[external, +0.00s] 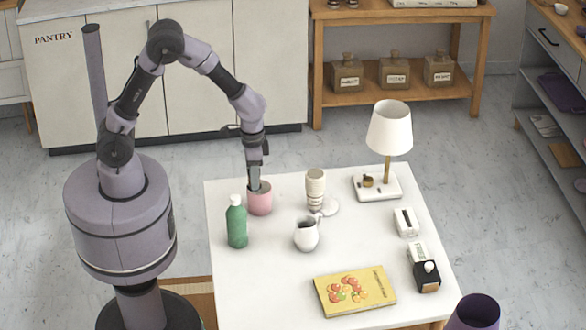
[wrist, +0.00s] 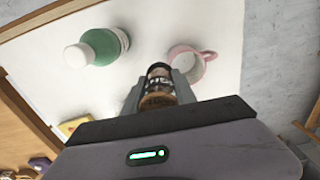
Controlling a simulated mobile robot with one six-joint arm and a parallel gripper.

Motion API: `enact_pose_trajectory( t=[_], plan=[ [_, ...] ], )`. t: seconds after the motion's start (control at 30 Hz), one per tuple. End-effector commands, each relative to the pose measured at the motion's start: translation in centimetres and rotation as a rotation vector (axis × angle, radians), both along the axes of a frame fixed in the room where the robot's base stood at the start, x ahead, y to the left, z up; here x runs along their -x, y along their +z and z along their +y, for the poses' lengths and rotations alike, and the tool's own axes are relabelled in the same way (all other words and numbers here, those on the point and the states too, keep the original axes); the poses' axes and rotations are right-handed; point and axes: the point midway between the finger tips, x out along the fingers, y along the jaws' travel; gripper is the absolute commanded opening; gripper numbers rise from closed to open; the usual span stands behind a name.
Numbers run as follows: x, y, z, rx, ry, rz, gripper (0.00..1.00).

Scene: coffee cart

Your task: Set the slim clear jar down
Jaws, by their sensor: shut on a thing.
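The slim clear jar (wrist: 158,86) has dark contents, a printed label and a brown band at its near end. In the wrist view it sits between the two fingers of my gripper (wrist: 157,92), which is shut on it. In the external view my gripper (external: 254,180) points down at the white table's (external: 235,285) far left part, close to the pink mug (external: 260,203). The jar cannot be made out clearly there, and I cannot tell whether it touches the table. The pink mug also shows just right of the jar in the wrist view (wrist: 185,66).
A green bottle with white cap (external: 236,225) stands left of the mug. A beige cup (external: 315,185), white pitcher (external: 307,234) and lamp (external: 389,130) stand to the right. A yellow book (external: 355,290) lies in front. The table's front left is clear.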

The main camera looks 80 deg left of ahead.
Motion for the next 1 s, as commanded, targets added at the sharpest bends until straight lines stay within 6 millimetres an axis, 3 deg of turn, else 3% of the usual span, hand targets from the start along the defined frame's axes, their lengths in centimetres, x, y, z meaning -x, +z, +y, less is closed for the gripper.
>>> enact_pose_trajectory(
  t=[0.27, 0.6, 0.77, 0.9, 1.0],
  plan=[
    [-3.6, 1.6, -1.3, 0.001, -0.273, -0.001, 0.00],
    [-10.6, 4.1, -4.9, 0.000, -0.906, 0.000, 0.00],
    [-12.8, 4.7, -6.3, -0.001, -1.134, 0.000, 0.00],
    [-13.6, 4.5, -6.9, 0.000, -1.228, -0.001, 0.00],
    [-13.6, 2.2, -7.0, 0.001, -1.245, 0.002, 0.00]
  ],
)
